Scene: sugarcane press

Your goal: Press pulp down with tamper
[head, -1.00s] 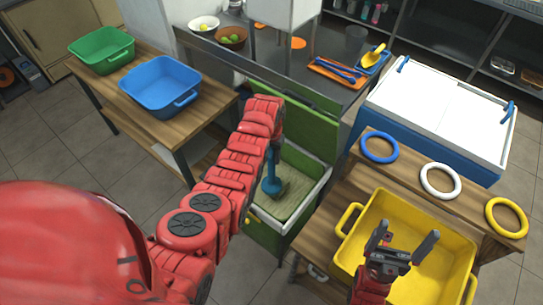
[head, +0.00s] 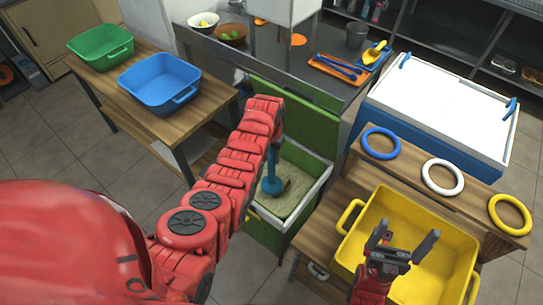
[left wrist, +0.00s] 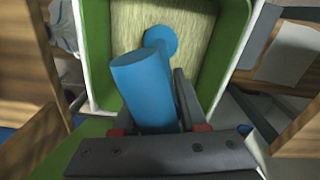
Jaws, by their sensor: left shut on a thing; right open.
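The blue tamper (head: 271,183) stands in the green press box (head: 271,236), partly hidden behind my left arm in the head view. In the left wrist view the tamper (left wrist: 142,80) lies between the fingers of my left gripper (left wrist: 155,122), which is shut on it. Its round end reaches over the pale, fibrous pulp (left wrist: 207,35) that fills the box floor; I cannot tell how firmly it touches. The pulp also shows in the head view (head: 298,187). My right gripper (head: 405,243) is open and empty above the yellow tub (head: 440,230).
Blue, white and yellow rings (head: 442,177) lie on the wooden stand behind the yellow tub. A white-lidded blue cooler (head: 440,105) is at the right. Green and blue tubs (head: 158,84) sit on the left table. The counter (head: 330,95) holds bowls, an orange tray and a cup.

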